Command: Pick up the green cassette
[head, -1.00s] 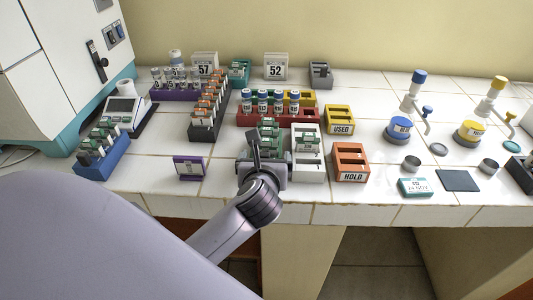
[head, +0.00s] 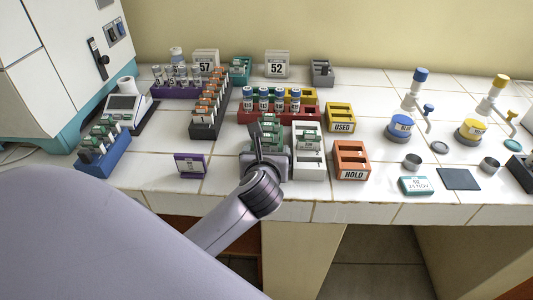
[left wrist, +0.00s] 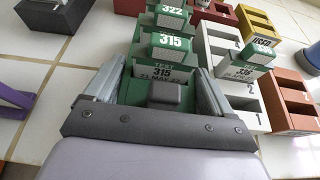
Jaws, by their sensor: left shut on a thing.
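My left gripper (head: 266,152) is at the front of the row of green cassettes, left of the white rack. In the left wrist view its two fingers (left wrist: 158,90) stand either side of the nearest green cassette (left wrist: 140,92), shut on it. The label there reads TEST 315. The cassette's lower part is hidden by the gripper body, and I cannot tell whether it is clear of its slot. My right gripper is not in view.
The white rack (head: 308,172) holds a green cassette and stands close on the right. Beyond it are the orange HOLD rack (head: 351,160) and yellow USED rack (head: 340,116). A red rack (head: 245,117) with vials is behind. A purple-framed card (head: 189,165) stands left, with bare tiles around it.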

